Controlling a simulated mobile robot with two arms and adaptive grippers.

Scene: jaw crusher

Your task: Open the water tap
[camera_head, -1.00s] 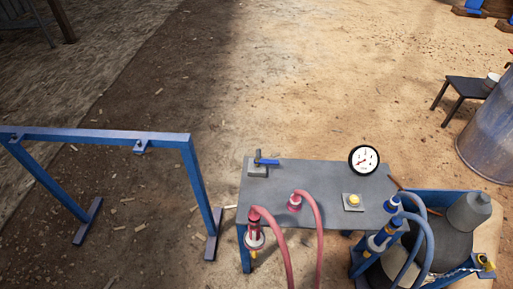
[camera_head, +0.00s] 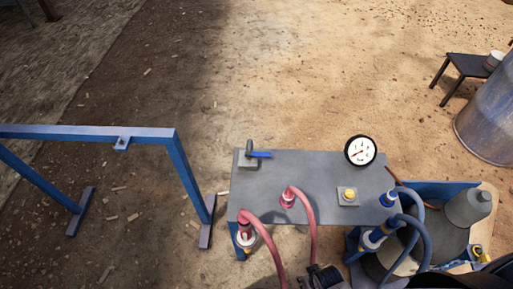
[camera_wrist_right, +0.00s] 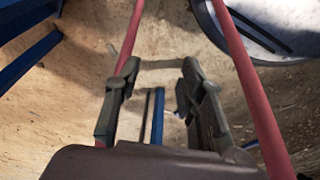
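The likely water tap is a grey valve block with a blue lever (camera_head: 260,155) at the back left corner of the grey table (camera_head: 315,170). The lever lies flat, pointing right. My right gripper (camera_head: 322,277) is only partly in view, dark, at the bottom edge of the head view, in front of the table and well apart from the tap. In the right wrist view the same right gripper (camera_wrist_right: 159,66) has its two fingers spread, with nothing held between them. My left gripper is not in view.
Red hoses (camera_head: 309,225) rise from the table's front, close to my right gripper. A gauge (camera_head: 360,151), a yellow button (camera_head: 348,195) and blue hoses (camera_head: 424,235) are on the right. A blue frame (camera_head: 178,170) stands on the left. Ground behind the table is clear.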

